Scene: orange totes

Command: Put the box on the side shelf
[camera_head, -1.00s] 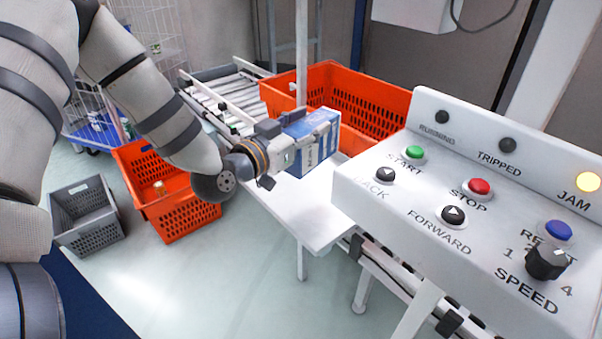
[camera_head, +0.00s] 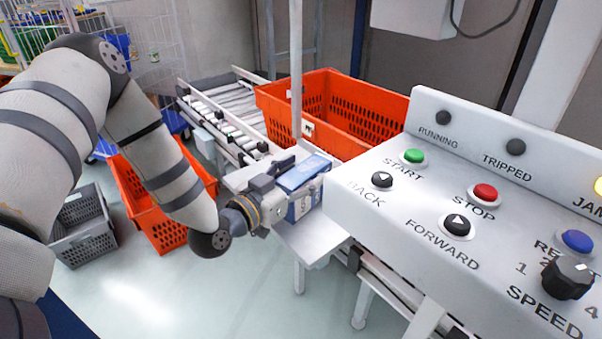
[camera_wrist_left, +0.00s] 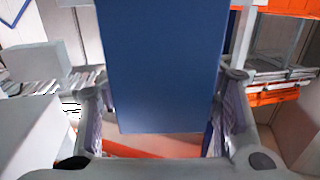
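The blue and white box (camera_head: 302,173) is between the fingers of my left gripper (camera_head: 290,190). In the left wrist view the blue face of the box (camera_wrist_left: 160,65) fills the space between the two fingers, and the gripper (camera_wrist_left: 163,105) appears shut on it. The white side shelf (camera_head: 312,240) is beside the conveyor, left of the control panel. The box is over or close to this shelf; I cannot tell whether it touches, since the gripper hides its underside. My right gripper is not in view.
A control panel (camera_head: 450,190) with buttons stands close on the right. A large orange tote (camera_head: 335,105) sits behind the shelf, beside a roller conveyor (camera_head: 232,108) and a thin white post (camera_head: 296,70). An orange basket (camera_head: 150,215) and a grey crate (camera_head: 85,240) stand on the floor.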

